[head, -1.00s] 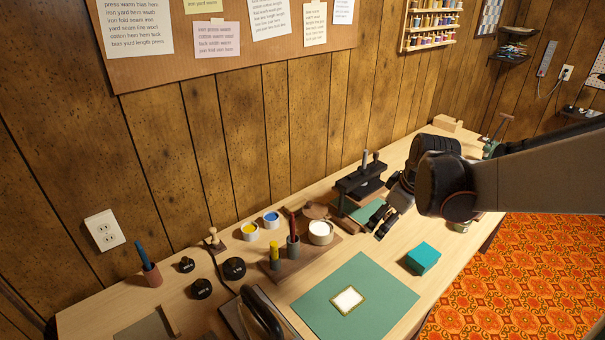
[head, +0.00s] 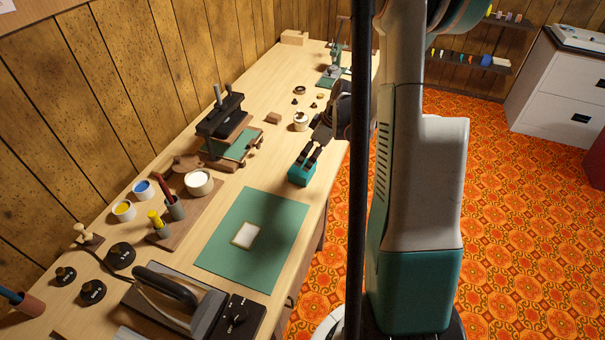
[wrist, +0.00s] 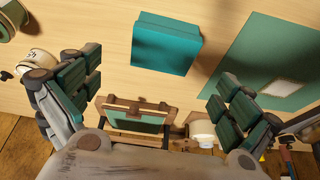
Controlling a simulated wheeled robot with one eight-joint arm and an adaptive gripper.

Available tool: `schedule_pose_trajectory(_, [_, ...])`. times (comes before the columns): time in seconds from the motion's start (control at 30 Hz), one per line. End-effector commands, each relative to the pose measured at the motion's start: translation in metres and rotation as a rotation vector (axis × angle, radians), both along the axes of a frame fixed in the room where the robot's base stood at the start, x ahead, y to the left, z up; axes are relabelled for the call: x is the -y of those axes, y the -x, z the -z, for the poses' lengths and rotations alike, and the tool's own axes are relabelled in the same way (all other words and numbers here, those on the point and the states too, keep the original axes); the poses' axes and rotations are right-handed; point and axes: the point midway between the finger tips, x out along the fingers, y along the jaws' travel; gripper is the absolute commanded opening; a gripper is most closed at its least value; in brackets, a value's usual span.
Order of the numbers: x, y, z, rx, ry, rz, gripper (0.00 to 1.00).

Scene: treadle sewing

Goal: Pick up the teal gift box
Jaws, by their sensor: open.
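The teal gift box (head: 301,172) sits on the light wood workbench (head: 268,141), near its front edge and just beyond the green cutting mat (head: 285,217). It also shows in the wrist view (wrist: 167,43), upper middle, with its top and one side visible. My gripper (head: 310,152) is open and empty, its fingers over the box in the head view. In the wrist view my gripper (wrist: 155,90) has its pads wide apart, left and right of the box in the picture. Whether the pads touch the box cannot be told; they appear apart from it.
A black press (head: 222,128) stands behind the box, towards the wall. A white cup (head: 300,121) stands further along the bench. The mat is mostly clear.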

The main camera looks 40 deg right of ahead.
Motion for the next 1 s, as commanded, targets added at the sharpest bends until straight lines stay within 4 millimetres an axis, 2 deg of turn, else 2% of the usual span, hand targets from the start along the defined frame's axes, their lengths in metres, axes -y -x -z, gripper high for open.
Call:
schedule_pose_trajectory(0.03, [-0.002, -0.003, 0.011, 0.0, 0.0, -0.002, 0.98])
schedule_pose_trajectory(0.1, [-0.004, -0.007, 0.019, 0.0, 0.0, -0.002, 0.98])
schedule_pose_trajectory(0.43, [-0.007, -0.012, 0.037, -0.001, 0.0, 0.0, 0.98])
schedule_pose_trajectory(0.7, [-0.015, -0.022, 0.073, -0.001, 0.001, -0.002, 0.98])
schedule_pose_trajectory(1.0, [-0.016, -0.024, 0.077, 0.0, 0.001, 0.0, 0.98])
